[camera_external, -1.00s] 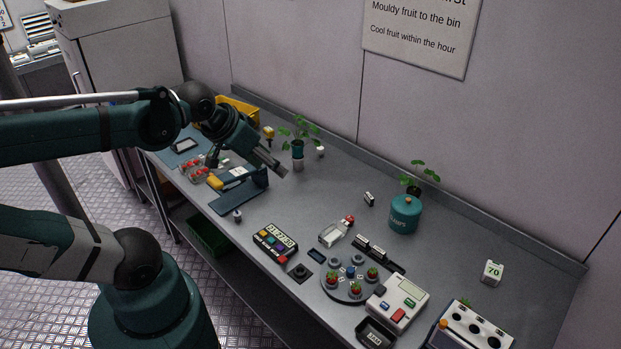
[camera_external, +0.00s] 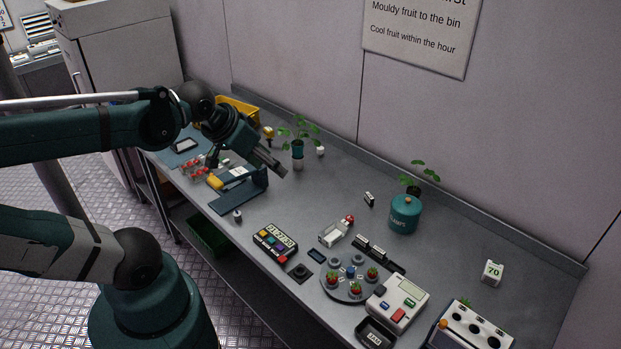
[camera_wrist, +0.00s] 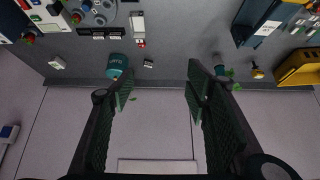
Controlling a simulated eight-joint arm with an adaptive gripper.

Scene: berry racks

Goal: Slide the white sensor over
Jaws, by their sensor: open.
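My gripper (camera_external: 275,168) hangs above the back middle of the bench, right of the blue stand. In the wrist view its two fingers are wide apart with nothing between them (camera_wrist: 158,82). Several small pale things could be the white sensor, and I cannot tell which is it. A small white block (camera_external: 320,151) lies by the wall, right of the potted plant. A small white and black piece (camera_external: 369,198) lies left of the teal canister, and shows in the wrist view (camera_wrist: 148,63). A white box marked 70 (camera_external: 492,272) sits at the far right.
The teal canister (camera_external: 404,215) and potted plant (camera_external: 298,150) stand towards the wall. A blue stand (camera_external: 240,190) is left of my gripper. A round berry holder (camera_external: 342,291), keypad (camera_external: 274,242) and white device (camera_external: 398,302) crowd the front right. The middle of the bench is mostly clear.

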